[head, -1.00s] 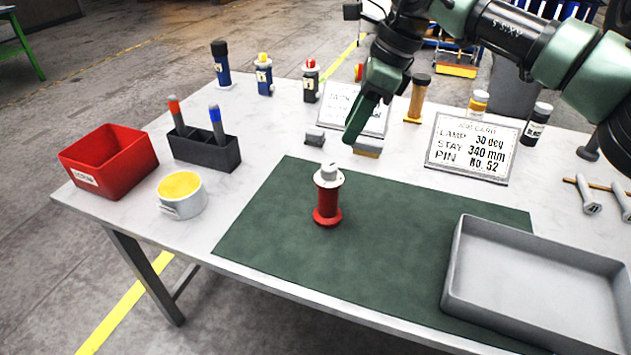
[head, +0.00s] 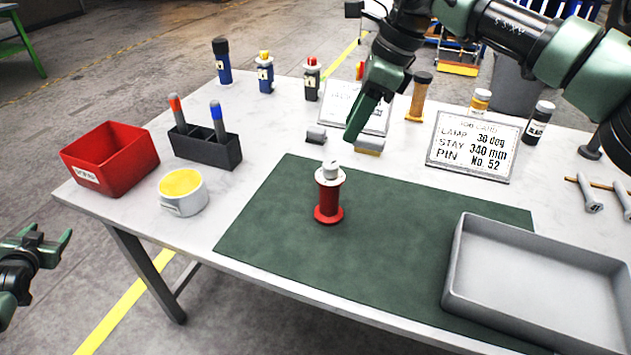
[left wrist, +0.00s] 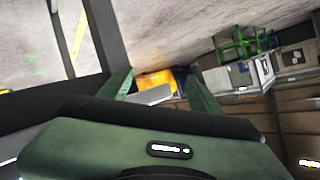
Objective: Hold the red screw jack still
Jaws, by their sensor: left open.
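The red screw jack (head: 329,195) stands upright on the green mat (head: 420,215), with a pale grey top. My left gripper (head: 56,246) has its fingers spread apart, empty, at the left edge of the head view, off the table and well left of the jack. Its two fingers also show in the left wrist view (left wrist: 158,85), with floor and distant objects beyond them. My right gripper (head: 360,118) hangs over the back of the table, behind and to the right of the jack, not touching it. Its fingers overlap from this side, so its opening is unclear.
A red bin (head: 110,158), a dark pen holder (head: 205,150) and a cup with yellow contents (head: 183,192) stand at the table's left. A grey tray (head: 455,262) lies at the front right. A job card (head: 474,146) and several bottles stand at the back.

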